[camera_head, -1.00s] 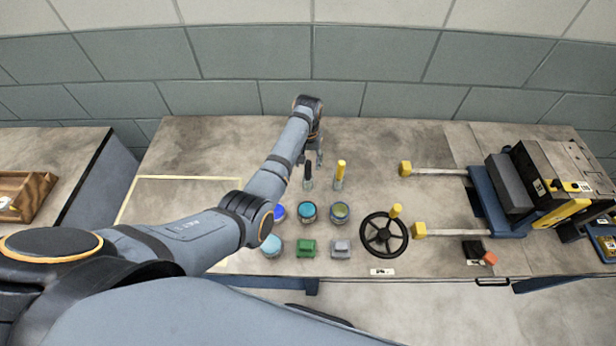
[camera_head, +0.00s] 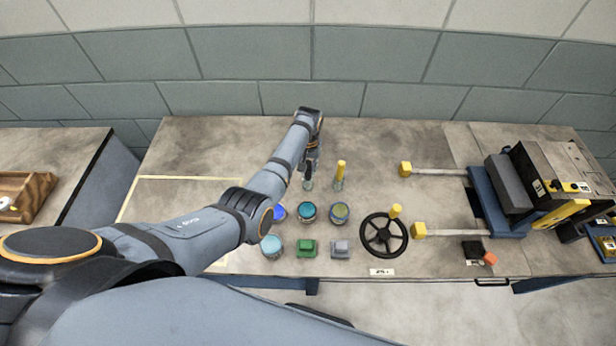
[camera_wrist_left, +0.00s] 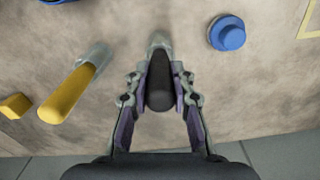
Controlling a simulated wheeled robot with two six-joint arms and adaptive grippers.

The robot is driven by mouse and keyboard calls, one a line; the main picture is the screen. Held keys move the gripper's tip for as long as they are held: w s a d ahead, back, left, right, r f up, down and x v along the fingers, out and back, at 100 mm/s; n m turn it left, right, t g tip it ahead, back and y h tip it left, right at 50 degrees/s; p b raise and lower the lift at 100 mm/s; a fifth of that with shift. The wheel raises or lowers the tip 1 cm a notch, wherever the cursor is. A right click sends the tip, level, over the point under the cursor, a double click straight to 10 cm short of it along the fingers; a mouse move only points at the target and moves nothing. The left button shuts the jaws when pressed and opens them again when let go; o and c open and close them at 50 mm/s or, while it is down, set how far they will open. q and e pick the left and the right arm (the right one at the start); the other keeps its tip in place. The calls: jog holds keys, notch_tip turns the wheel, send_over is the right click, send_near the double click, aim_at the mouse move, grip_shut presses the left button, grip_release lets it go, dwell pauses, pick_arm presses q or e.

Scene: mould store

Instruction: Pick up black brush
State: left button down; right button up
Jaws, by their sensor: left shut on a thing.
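The black brush (camera_wrist_left: 159,95) stands between the fingers of my left gripper (camera_wrist_left: 160,90) in the left wrist view, its dark handle towards the camera and its pale lower end on the bench side. My left gripper (camera_head: 311,168) is shut on it. In the head view the gripper covers most of the brush, and only its pale lower end (camera_head: 308,185) shows at the bench. I cannot tell whether it touches the bench. My right gripper is in neither view.
A yellow-handled brush (camera_head: 340,172) stands just right; it also shows in the left wrist view (camera_wrist_left: 68,92). Several round jars (camera_head: 307,212), a green block (camera_head: 307,248) and a grey block (camera_head: 340,248) lie nearer. A black handwheel (camera_head: 383,235) and a machine (camera_head: 545,190) are right.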

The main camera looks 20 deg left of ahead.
pick_arm(q)
notch_tip(320, 180, up, 10)
jog(key=shift+b, duration=0.35)
